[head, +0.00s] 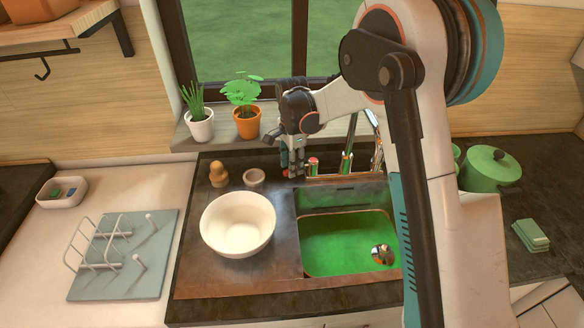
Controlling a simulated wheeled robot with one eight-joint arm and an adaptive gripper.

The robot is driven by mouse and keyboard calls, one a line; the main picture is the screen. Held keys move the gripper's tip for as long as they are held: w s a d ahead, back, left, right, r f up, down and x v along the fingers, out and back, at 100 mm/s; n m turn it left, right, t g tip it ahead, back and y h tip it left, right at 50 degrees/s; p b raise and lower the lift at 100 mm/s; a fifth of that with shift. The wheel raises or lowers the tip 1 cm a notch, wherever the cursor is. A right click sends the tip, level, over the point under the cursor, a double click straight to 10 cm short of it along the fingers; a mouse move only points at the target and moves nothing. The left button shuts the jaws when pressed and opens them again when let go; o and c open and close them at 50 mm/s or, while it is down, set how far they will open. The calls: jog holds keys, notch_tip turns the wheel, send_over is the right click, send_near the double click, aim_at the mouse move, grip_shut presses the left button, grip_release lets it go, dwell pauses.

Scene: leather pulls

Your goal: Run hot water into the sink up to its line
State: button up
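The sink (340,236) is set into the dark counter, its inside green. A round metal drain fitting (383,254) shows on its floor. I cannot tell whether any water lies in it. A dark slot or line (346,189) shows high on its back wall. Behind the sink stand a short metal tap part with a red top (313,164), another upright metal part (346,163) and a curved metal spout (375,140), partly hidden by my arm. My gripper (291,170) points down just left of the red-topped part, a spot of red at its fingertips. Its opening is unclear.
A white bowl (238,225) stands left of the sink, with a small dish (254,178) and a wooden object (218,174) behind it. Potted plants (246,121) stand on the sill. A dish rack (125,255) is at left, a green pot (490,170) at right.

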jog(key=shift+f, duration=0.55)
grip_shut()
